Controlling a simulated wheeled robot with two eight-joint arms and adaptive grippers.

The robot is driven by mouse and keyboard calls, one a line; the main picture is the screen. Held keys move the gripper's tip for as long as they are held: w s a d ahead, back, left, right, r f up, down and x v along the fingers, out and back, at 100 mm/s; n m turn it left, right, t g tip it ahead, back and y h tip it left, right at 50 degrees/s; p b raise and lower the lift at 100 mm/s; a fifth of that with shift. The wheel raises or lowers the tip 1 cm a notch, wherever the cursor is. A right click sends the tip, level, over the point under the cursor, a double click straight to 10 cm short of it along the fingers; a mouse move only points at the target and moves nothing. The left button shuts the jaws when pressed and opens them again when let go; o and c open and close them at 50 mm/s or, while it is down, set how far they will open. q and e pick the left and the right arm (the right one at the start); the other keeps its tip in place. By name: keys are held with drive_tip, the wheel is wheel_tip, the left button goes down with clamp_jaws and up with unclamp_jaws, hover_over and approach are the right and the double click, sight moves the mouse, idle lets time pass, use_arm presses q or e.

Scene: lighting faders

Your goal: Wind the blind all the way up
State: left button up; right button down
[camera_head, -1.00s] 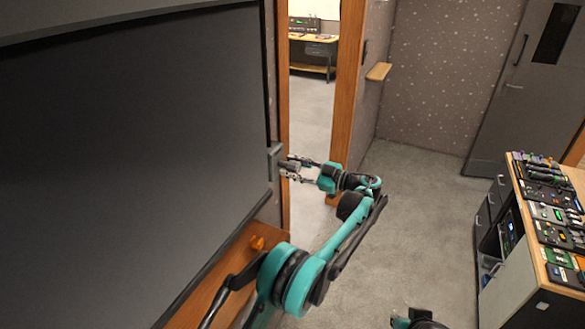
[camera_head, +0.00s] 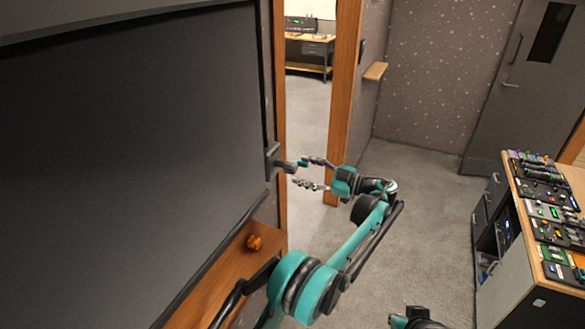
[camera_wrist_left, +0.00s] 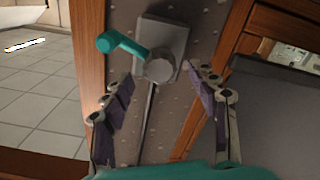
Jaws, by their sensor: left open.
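The blind (camera_head: 130,150) is a large dark panel at the left of the head view, covering most of the window down toward the wooden sill. Its winder is a grey box (camera_head: 273,160) on the wall at the blind's right edge. In the left wrist view the winder shows a grey plate (camera_wrist_left: 168,38), a round hub (camera_wrist_left: 160,66) and a teal crank handle (camera_wrist_left: 107,42) pointing left. My left gripper (camera_head: 303,173) is open and empty, its fingers pointing at the winder and apart from it. In the wrist view its fingertips lie either side below the hub. My right gripper is not seen.
A wooden sill (camera_head: 215,285) under the blind carries a small orange object (camera_head: 254,242). A doorway (camera_head: 308,110) opens just beyond the winder. A desk (camera_head: 528,208) with several lighting consoles stands at the right. The carpet between is clear.

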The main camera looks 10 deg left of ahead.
use_arm(q)
drive_tip(key=v, duration=0.6)
drive_tip(key=shift+d, duration=0.4)
